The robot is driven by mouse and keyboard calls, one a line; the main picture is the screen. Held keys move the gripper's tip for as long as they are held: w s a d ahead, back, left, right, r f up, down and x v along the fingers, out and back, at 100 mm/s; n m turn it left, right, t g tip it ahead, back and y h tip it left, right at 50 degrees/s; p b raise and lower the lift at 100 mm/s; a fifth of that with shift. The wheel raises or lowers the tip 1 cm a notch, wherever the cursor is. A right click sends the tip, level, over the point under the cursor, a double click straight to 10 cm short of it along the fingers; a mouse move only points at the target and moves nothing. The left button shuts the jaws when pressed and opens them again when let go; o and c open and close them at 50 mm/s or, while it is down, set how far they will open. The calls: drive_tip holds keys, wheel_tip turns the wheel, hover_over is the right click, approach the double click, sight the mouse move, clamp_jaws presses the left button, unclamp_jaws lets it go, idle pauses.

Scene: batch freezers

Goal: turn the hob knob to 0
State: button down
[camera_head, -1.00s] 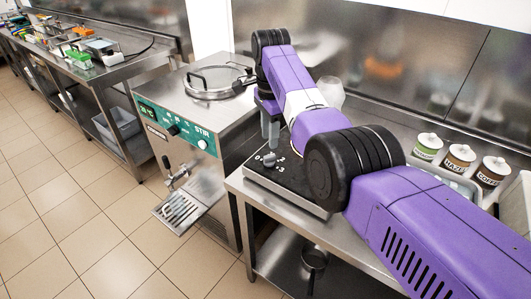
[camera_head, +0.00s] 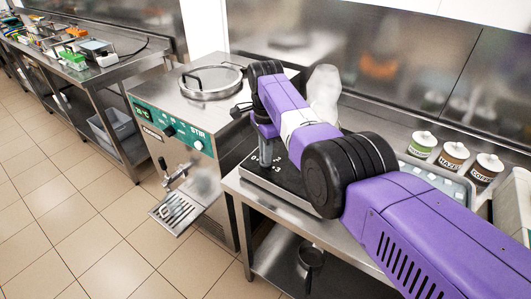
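The black hob (camera_head: 285,183) sits on the steel counter, partly covered by my arm. White number marks show at its front left corner, around the knob's place. My gripper (camera_head: 264,157) points down there with its grey fingers low over the marks. The fingers hide the knob, so its pointer cannot be read. I cannot tell whether the fingers are open or shut on it.
A batch freezer (camera_head: 180,135) with a round lid (camera_head: 210,82) stands to the left of the counter. A pale vessel (camera_head: 323,92) stands behind my arm. Labelled tubs (camera_head: 453,156) line the back right. A dark pan (camera_head: 310,257) is on the shelf below.

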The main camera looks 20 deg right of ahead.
drive_tip(key=shift+n, duration=0.4)
drive_tip(key=n, duration=0.2)
drive_tip(key=shift+n, duration=0.4)
drive_tip(key=n, duration=0.3)
drive_tip(key=shift+n+b, duration=0.3)
drive_tip(key=shift+b, duration=0.05)
drive_tip(key=n, duration=1.1)
drive_tip(key=shift+n, duration=0.4)
drive_tip(key=n, duration=0.4)
drive_tip(key=shift+n, duration=0.4)
